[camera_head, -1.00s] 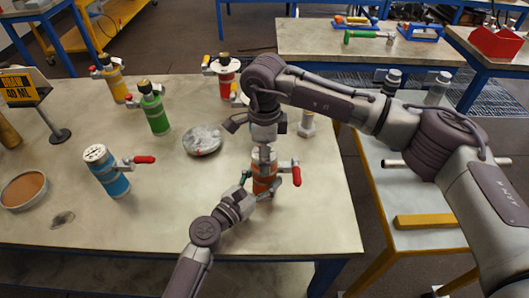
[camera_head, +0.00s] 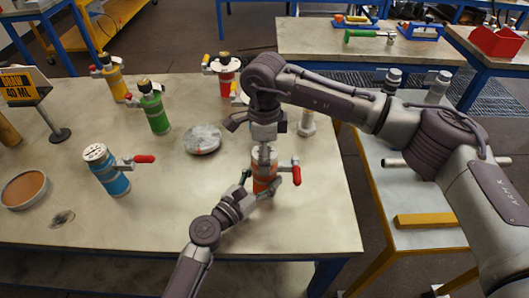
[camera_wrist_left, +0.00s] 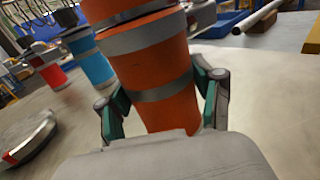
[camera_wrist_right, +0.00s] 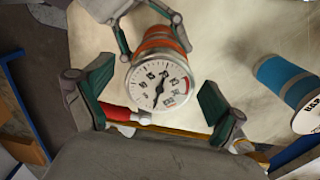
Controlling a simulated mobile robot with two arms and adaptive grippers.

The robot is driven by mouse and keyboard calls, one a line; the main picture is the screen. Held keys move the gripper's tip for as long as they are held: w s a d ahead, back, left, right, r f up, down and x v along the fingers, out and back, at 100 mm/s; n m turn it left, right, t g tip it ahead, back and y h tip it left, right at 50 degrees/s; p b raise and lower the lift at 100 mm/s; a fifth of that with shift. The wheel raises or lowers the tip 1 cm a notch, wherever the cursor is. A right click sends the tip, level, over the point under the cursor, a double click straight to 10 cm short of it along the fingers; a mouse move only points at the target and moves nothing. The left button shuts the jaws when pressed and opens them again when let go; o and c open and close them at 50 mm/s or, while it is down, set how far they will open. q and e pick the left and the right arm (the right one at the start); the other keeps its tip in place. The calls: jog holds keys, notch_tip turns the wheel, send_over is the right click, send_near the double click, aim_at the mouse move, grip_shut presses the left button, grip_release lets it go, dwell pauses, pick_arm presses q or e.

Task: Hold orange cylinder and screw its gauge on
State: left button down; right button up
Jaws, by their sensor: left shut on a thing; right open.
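The orange cylinder (camera_head: 263,172) stands upright near the table's front right, with a red-handled valve (camera_head: 295,172) on its right. My left gripper (camera_head: 262,187) is shut around its body; the left wrist view shows a green-padded finger (camera_wrist_left: 163,98) on each side of the orange wall. The round white-faced gauge (camera_wrist_right: 160,85) sits over the cylinder's top in the right wrist view. My right gripper (camera_wrist_right: 156,90) is open above it, pointing down, with a finger apart from the gauge on each side. Whether the thread is engaged is hidden.
A blue cylinder (camera_head: 108,171), a green one (camera_head: 154,108), a yellow one (camera_head: 113,79) and a red one (camera_head: 226,75) stand on the table. A round grey disc (camera_head: 202,139) lies left of the orange cylinder. The front middle of the table is clear.

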notch_tip(320, 180, up, 12)
dwell(0.4)
pick_arm(q)
jog(key=shift+c, duration=0.5)
grip_release()
jog(key=v, duration=1.2)
